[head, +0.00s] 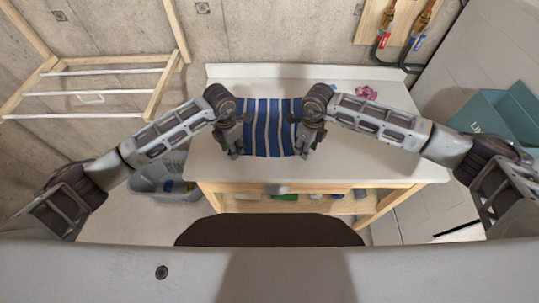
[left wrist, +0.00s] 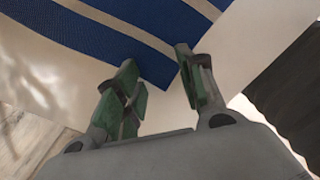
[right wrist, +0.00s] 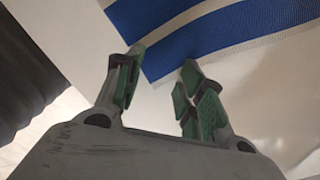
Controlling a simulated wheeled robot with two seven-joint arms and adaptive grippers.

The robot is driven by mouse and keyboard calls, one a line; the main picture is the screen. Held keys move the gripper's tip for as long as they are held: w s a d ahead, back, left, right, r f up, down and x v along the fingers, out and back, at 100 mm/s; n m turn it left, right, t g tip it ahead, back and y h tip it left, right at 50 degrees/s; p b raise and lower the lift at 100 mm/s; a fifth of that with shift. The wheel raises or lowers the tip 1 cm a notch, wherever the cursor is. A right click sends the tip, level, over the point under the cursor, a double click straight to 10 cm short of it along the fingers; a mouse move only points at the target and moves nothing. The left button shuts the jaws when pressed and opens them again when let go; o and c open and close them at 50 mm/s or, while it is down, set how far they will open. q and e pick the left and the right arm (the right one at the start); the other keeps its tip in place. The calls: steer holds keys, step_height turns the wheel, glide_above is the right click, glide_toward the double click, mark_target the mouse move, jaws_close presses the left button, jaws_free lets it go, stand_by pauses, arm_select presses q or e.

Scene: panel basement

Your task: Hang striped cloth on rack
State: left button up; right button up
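The blue and white striped cloth (head: 268,128) lies spread on the white worktop between my two grippers. Its near corners show in the left wrist view (left wrist: 95,40) and the right wrist view (right wrist: 215,35). My left gripper (head: 238,155) is at the cloth's near left corner; its fingers (left wrist: 156,72) are apart, with the corner in the gap between them. My right gripper (head: 304,154) is at the near right corner; its fingers (right wrist: 158,75) are also apart around the corner. The wooden rack (head: 164,85) with white rods stands at the left by the wall.
The white worktop (head: 400,160) is mostly clear on the right. A crumpled pink item (head: 366,93) lies at its back right. A grey basket (head: 150,178) is on the floor at left. A teal box (head: 495,115) stands at right. Tools (head: 420,22) hang on the wall.

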arm_select(q)
steer(key=shift+a+f, duration=0.1)
steer(key=shift+f, duration=0.1)
jaws_close()
arm_select(e)
steer(key=shift+d+f, duration=0.1)
steer(key=shift+f, duration=0.05)
jaws_close()
arm_select(q)
steer(key=shift+s, duration=0.1)
arm_select(e)
steer(key=shift+s, duration=0.1)
arm_select(q)
steer(key=shift+r+p, duration=0.25)
steer(key=shift+p, duration=0.05)
arm_select(e)
steer(key=shift+r, duration=0.2)
